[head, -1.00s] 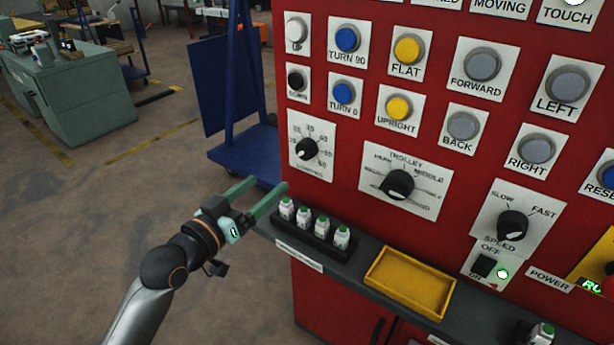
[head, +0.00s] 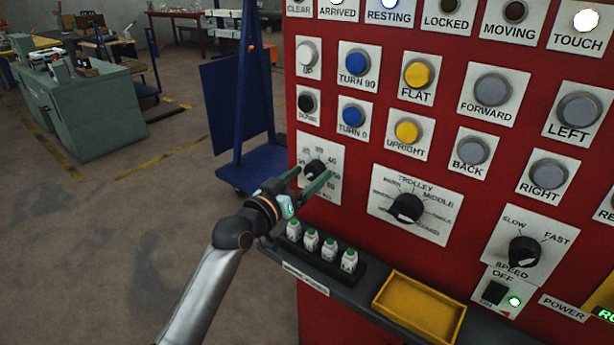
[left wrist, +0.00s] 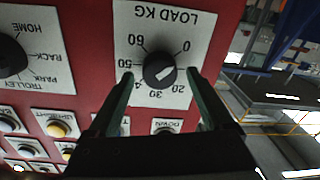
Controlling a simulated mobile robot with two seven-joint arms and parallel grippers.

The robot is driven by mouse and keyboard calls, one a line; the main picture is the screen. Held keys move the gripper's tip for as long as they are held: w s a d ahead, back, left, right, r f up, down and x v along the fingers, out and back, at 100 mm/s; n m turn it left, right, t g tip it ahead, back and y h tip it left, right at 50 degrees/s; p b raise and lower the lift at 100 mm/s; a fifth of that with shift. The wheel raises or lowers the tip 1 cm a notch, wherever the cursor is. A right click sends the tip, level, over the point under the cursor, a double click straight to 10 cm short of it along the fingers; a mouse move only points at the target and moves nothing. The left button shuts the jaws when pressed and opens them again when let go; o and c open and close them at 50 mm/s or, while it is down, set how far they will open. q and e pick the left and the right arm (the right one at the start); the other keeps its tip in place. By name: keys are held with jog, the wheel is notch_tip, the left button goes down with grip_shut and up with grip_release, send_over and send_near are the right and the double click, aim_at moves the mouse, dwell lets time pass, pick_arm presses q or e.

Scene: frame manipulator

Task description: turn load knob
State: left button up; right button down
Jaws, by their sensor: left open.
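The load knob (head: 315,167) is a small black dial on a white plate on the red panel. In the left wrist view the load knob (left wrist: 160,69) appears upside down under the label LOAD KG, its pale pointer mark between the 20 and 30 side. My left gripper (head: 315,173) is open at the plate. In the left wrist view its green fingertips (left wrist: 160,76) flank the knob, one on each side, with a visible gap to each. I cannot tell how deep the tips reach around it. My right gripper is not in view.
The trolley knob (head: 407,208) is right of the load plate, with rows of buttons above. A shelf below carries a black rack (head: 343,270) of several white bottles and a yellow tray (head: 420,305). A blue cart (head: 262,165) stands left of the panel.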

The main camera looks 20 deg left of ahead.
pick_arm(q)
grip_shut()
dwell(0.8)
